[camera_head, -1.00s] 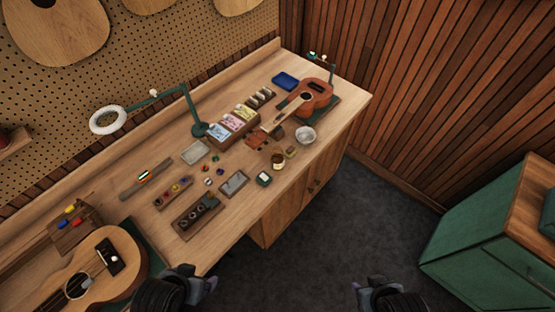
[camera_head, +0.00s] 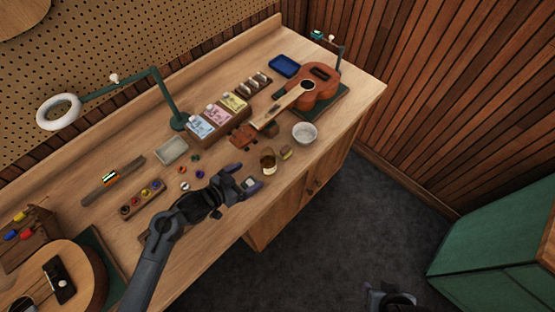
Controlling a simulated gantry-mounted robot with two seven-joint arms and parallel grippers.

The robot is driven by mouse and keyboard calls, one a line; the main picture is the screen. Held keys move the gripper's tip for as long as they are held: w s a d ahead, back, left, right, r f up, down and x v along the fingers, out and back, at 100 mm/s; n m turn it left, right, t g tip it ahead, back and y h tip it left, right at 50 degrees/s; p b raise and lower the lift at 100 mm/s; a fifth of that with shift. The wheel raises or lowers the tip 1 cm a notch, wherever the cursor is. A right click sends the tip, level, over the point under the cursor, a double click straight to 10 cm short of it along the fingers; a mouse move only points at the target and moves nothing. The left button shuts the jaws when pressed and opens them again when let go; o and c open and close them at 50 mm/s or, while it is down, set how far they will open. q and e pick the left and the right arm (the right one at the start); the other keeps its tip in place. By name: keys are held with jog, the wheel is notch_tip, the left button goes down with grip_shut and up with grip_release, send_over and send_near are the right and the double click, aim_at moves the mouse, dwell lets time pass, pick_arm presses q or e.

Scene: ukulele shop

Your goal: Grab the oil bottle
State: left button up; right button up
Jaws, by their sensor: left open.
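A small amber bottle with a pale label (camera_head: 268,161), which looks like the oil bottle, stands upright on the workbench (camera_head: 318,165) near its front edge. My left gripper (camera_head: 245,179) is open over the bench, just left of and nearer than the bottle, with its fingers pointing towards it. A small dark square jar with a pale top (camera_head: 250,183) shows between or behind the fingers; I cannot tell if they touch it. My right gripper (camera_head: 388,297) is low at the bottom edge, over the floor, partly cut off; its jaws are unclear.
A white bowl (camera_head: 304,133) and a small yellowish block (camera_head: 286,154) stand right of the bottle. A brown ukulele (camera_head: 316,90) lies behind them. A box of string packets (camera_head: 217,117) and a green lamp (camera_head: 165,100) stand further back. Several small coloured pots lie left of the gripper.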

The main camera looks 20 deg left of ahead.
aim_at(262, 165)
pick_arm(q)
jog(key=x, duration=0.4)
jog(key=shift+w+d+r, duration=0.1)
jog(key=shift+w+r, duration=0.1)
jog(key=shift+p+x, duration=0.6)
jog(key=shift+x, duration=2.65)
jog(key=shift+r, duration=0.1)
jog(key=c, duration=1.2)
